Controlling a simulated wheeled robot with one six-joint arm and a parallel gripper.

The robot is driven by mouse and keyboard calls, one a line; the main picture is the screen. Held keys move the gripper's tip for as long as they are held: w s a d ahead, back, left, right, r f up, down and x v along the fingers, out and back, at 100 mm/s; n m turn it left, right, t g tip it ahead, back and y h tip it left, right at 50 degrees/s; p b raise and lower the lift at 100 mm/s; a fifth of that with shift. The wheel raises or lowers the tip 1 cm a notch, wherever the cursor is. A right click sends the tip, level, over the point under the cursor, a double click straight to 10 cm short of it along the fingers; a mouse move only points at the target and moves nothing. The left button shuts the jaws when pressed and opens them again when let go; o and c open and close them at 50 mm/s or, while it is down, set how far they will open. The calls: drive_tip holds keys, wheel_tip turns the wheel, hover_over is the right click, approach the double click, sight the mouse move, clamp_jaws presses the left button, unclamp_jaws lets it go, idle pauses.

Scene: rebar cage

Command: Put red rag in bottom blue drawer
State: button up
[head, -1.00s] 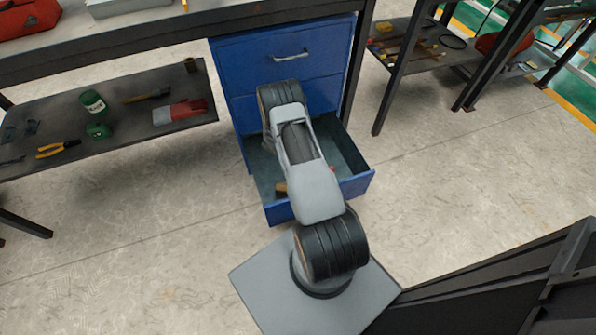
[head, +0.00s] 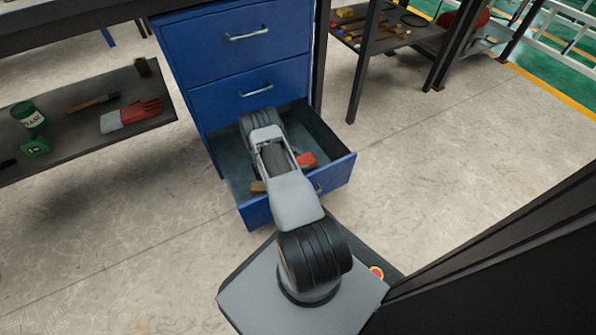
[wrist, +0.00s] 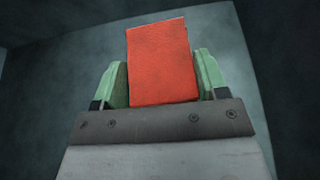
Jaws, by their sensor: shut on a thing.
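The red rag (wrist: 160,62) shows in the wrist view as a folded block between the two green fingers of my gripper (wrist: 162,85), which is shut on it. In the head view a part of the red rag (head: 306,160) shows beside my arm, over the open bottom blue drawer (head: 335,170). My arm hides the gripper and much of the drawer's inside there. The wrist view shows dark grey surfaces around the rag. I cannot tell whether the rag touches the drawer floor.
A small tan item (head: 258,187) lies in the drawer at the left. Two shut drawers (head: 247,60) are above. A shelf (head: 75,145) at the left holds a green can, a brush and red gloves. A black post (head: 365,65) stands at the right. The floor between is clear.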

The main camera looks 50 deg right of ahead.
drive_tip(key=shift+f+b, duration=0.95)
drive_tip(key=shift+f, duration=1.3)
drive_tip(key=shift+f, duration=0.2)
drive_tip(key=o, duration=0.9)
drive_tip(key=shift+r, duration=0.1)
